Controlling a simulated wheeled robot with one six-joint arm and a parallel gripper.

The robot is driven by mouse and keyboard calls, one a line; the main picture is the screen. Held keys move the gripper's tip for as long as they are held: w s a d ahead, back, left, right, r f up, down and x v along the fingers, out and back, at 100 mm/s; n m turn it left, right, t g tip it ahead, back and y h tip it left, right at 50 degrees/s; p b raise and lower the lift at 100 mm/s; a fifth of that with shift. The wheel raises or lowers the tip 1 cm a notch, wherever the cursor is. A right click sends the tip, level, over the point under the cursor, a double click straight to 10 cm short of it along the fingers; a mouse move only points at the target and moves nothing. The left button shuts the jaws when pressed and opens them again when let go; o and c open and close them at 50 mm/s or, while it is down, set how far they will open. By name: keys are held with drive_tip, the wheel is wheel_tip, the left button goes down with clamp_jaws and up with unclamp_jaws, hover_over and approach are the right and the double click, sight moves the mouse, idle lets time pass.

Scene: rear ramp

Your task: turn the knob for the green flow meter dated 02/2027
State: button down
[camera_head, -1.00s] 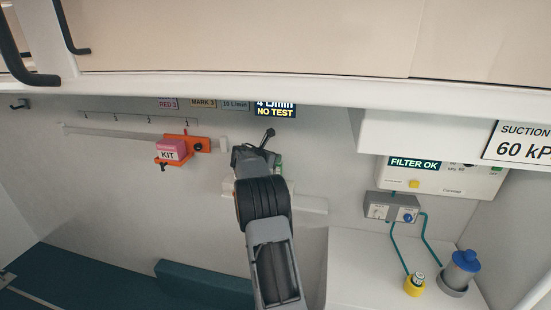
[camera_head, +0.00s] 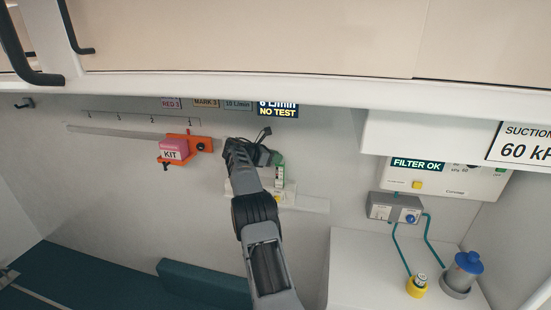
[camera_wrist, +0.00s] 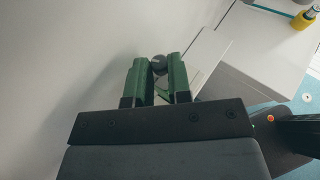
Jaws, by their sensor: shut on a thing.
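A green flow meter (camera_head: 279,172) stands on the wall rail, just right of my gripper (camera_head: 262,156) in the head view. Its lettering is too small to read a date. In the wrist view, my gripper (camera_wrist: 158,68) has its two green-looking fingers on either side of a dark round knob (camera_wrist: 159,61) and is shut on it. My arm hides the knob in the head view. The display (camera_head: 278,110) above reads 6 L/min and NO TEST.
An orange bracket (camera_head: 191,141) with a pink-topped KIT box (camera_head: 172,150) is left of my arm. A grey suction unit (camera_head: 394,207) with teal hoses is to the right, above a white counter (camera_head: 350,262). Overhead cabinets (camera_head: 250,35) cross the top.

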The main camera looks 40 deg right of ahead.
drive_tip(key=c, duration=1)
unclamp_jaws()
drive_tip(key=shift+c, duration=0.2)
drive_tip(key=b+v, duration=0.1)
drive_tip(key=v, duration=1.2)
drive_tip(key=shift+a, duration=0.4)
drive_tip(key=shift+r, duration=0.15)
